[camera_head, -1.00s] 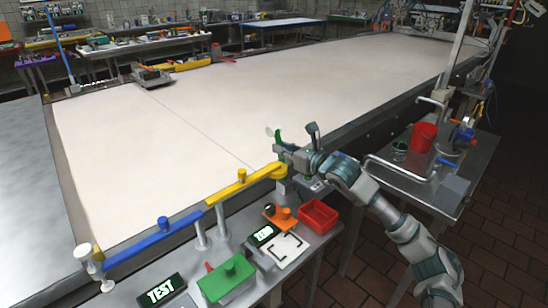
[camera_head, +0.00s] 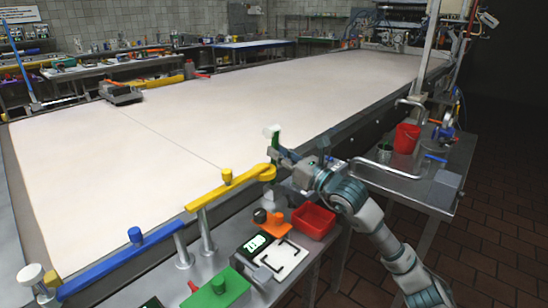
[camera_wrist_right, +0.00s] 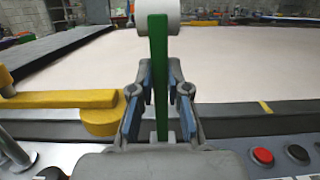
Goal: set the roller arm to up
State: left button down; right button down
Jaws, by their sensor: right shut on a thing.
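The roller arm is a green bar (camera_head: 276,137) with a white roller (camera_head: 268,131) at its top. It stands roughly upright at the near edge of the white belt. My right gripper (camera_head: 275,154) is shut on the green bar below the roller. In the right wrist view its blue-padded fingers (camera_wrist_right: 160,112) stand on both sides of the bar. The bar's lower end is hidden behind my gripper. My left gripper is out of view.
A yellow bar (camera_head: 225,188) ends just left of my right gripper, with a blue bar (camera_head: 125,250) beyond. A red bin (camera_head: 313,220) and an orange device (camera_head: 270,221) stand on the near bench. A red button (camera_wrist_right: 262,155) and a black button (camera_wrist_right: 297,153) are right of the gripper.

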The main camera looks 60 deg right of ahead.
jog(key=shift+w+f, duration=0.2)
jog(key=shift+f, duration=0.35)
jog(key=c, duration=1.1)
grip_release()
jog(key=shift+d+r, duration=0.1)
jog(key=shift+d, duration=0.05)
jog(key=shift+r, duration=0.15)
jog(key=s, duration=0.4)
jog(key=s+a+f, duration=0.1)
jog(key=s, duration=0.3)
jog(key=s+f, duration=0.1)
jog(key=s, duration=0.2)
jog(key=shift+s+a, duration=0.4)
